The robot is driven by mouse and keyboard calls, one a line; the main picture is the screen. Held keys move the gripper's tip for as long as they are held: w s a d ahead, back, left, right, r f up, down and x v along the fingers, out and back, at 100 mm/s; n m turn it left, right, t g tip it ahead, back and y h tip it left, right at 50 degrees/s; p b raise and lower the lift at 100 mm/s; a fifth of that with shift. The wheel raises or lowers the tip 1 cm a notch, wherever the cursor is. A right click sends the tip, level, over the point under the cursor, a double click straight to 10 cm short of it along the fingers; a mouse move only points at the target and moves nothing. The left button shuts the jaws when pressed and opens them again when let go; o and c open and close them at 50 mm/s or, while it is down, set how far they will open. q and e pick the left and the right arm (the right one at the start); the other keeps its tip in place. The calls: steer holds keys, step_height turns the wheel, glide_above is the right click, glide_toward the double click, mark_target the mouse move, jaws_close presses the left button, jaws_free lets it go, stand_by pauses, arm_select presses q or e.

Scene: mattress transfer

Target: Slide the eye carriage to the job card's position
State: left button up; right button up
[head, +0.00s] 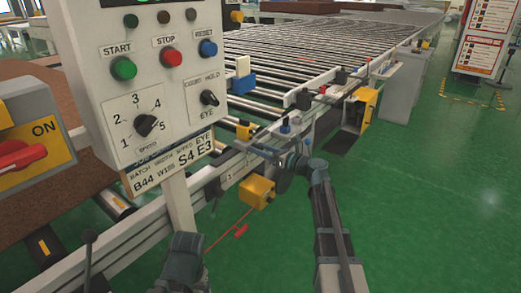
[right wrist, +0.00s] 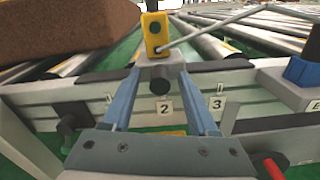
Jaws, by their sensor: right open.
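The eye carriage is a grey block with a yellow sensor (right wrist: 154,34) on top and a dark round knob (right wrist: 160,82) in front. It sits on the side rail, above the tag 2 (right wrist: 164,107) and left of the tag 3 (right wrist: 217,103). In the head view its yellow sensor (head: 243,130) shows small. The job card (head: 172,170) below the panel reads EYE E3. My right gripper (right wrist: 160,76) is open, with its blue fingers on either side of the knob; contact is unclear. In the head view a dark grey part, probably my left gripper (head: 185,262), shows without visible fingers.
The control panel (head: 150,75) stands at left, with an EYE knob (head: 208,98). A blue-topped post (right wrist: 302,72) stands right of the carriage. A brown mattress (right wrist: 65,25) lies on the rollers at left. Green floor (head: 440,200) is open at right.

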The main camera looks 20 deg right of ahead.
jaws_close()
stand_by(1.3)
